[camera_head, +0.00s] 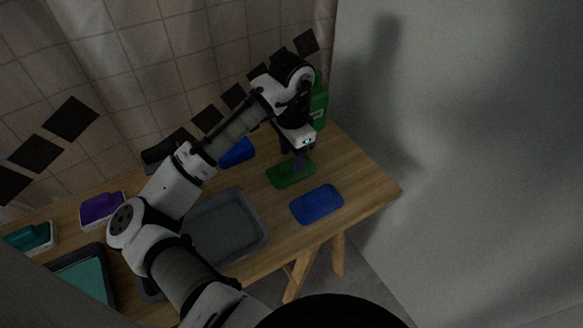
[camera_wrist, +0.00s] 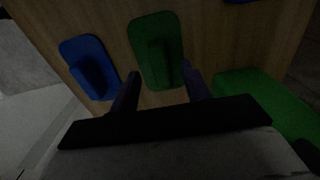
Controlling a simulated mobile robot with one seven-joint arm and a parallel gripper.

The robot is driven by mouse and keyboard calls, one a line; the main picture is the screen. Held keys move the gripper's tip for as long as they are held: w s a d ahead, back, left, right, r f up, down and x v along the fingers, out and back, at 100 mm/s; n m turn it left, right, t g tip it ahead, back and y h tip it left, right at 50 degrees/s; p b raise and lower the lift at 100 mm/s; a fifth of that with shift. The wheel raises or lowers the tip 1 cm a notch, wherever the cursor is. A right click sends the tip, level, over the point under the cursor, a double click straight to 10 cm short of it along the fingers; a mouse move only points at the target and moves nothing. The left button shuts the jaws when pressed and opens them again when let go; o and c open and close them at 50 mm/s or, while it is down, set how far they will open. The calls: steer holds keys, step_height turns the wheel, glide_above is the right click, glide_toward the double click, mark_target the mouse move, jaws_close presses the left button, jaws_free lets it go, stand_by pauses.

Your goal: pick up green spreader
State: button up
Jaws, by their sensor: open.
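The green spreader (camera_head: 291,174) lies flat on the wooden table, left of a blue spreader. In the wrist view the green spreader (camera_wrist: 156,48) shows a flat plate with a raised handle ridge along it. My gripper (camera_head: 301,163) is over the green spreader, pointing down. In the wrist view my gripper (camera_wrist: 160,84) has its two dark fingers apart, one to each side of the near end of the green spreader. Nothing is held between them. Whether the fingers touch the spreader cannot be told.
A blue spreader (camera_head: 316,204) lies close by, near the table's right end. A green container (camera_head: 319,103) stands behind my gripper. A grey tray (camera_head: 262,240), another blue item (camera_head: 237,152), a purple brush (camera_head: 101,209) and a teal brush (camera_head: 30,237) are further left. A tiled wall backs the table.

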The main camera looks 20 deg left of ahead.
mark_target(291, 161)
steer(key=shift+f, duration=1.15)
jaws_close()
steer(key=shift+r, duration=0.1)
step_height(291, 161, up, 20)
steer(key=p, duration=0.1)
steer(key=shift+p, duration=0.4)
steer(key=c, duration=0.6)
jaws_free()
steer(key=c, duration=0.4)
